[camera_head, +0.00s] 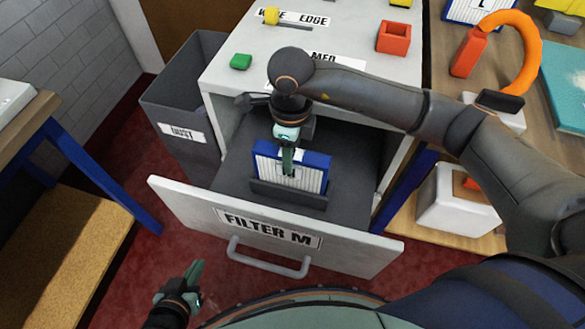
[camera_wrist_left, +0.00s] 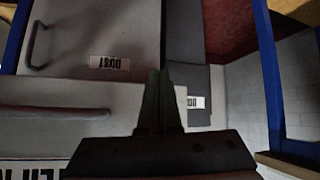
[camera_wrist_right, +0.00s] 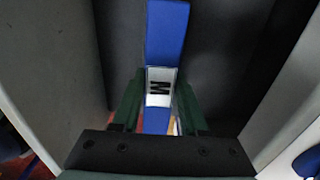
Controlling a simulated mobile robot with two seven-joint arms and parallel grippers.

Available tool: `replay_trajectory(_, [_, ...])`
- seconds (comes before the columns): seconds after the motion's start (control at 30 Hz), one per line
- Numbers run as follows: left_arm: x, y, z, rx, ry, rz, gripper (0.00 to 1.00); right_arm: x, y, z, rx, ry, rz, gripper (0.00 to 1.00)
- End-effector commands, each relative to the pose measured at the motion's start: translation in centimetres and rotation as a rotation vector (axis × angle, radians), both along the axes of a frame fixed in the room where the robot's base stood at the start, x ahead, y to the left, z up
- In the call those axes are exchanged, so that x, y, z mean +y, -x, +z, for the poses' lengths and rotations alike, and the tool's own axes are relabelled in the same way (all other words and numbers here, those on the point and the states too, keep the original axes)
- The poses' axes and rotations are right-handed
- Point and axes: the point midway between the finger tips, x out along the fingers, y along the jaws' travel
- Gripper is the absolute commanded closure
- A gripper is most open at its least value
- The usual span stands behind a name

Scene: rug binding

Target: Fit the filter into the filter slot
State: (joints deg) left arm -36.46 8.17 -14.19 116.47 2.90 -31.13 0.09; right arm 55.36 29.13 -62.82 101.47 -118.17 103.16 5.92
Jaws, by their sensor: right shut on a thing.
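The filter (camera_head: 310,172), a blue frame with white pleats, stands upright inside the open FILTER M drawer. A dark ledge (camera_head: 288,194) in the drawer, which looks like the filter slot, hides its lower edge; I cannot tell whether it is fully seated. My right gripper (camera_head: 287,165) is shut on the top of the filter. In the right wrist view the filter's blue edge with a white M label (camera_wrist_right: 159,87) lies between the green fingers (camera_wrist_right: 157,100). My left gripper (camera_head: 195,275) hangs low in front of the drawer, its fingers together and empty, as the left wrist view (camera_wrist_left: 160,95) shows.
The drawer front (camera_head: 275,235) with its handle juts out from the white cabinet. A grey bin (camera_head: 185,95) stands left of it. A red block (camera_head: 392,37) and green block (camera_head: 241,62) sit on the cabinet top. An orange hose (camera_head: 520,50) lies at right.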

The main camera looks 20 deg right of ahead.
Motion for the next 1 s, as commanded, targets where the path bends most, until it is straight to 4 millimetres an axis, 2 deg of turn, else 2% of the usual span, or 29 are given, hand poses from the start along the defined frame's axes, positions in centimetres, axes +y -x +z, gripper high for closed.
replay_trajectory(0.17, [0.1,0.0,-0.2,0.001,-0.002,0.000,1.00,0.0,0.0,-1.4,-0.001,-0.001,0.001,1.00])
replay_trajectory(0.37, [0.1,0.1,-0.5,0.001,-0.003,-0.001,1.00,0.0,0.0,-4.2,0.001,0.000,0.000,1.00])
replay_trajectory(0.73, [0.1,0.2,-0.8,0.002,-0.003,-0.001,1.00,0.0,0.0,-4.8,-0.003,-0.001,0.002,1.00])
replay_trajectory(0.77, [0.1,0.2,-0.8,0.002,-0.003,-0.001,1.00,0.0,0.0,-4.8,-0.002,-0.001,0.002,0.56])
replay_trajectory(1.0, [0.1,0.2,-0.7,0.003,-0.004,0.000,1.00,0.0,0.0,-4.6,-0.001,0.000,0.002,0.29])
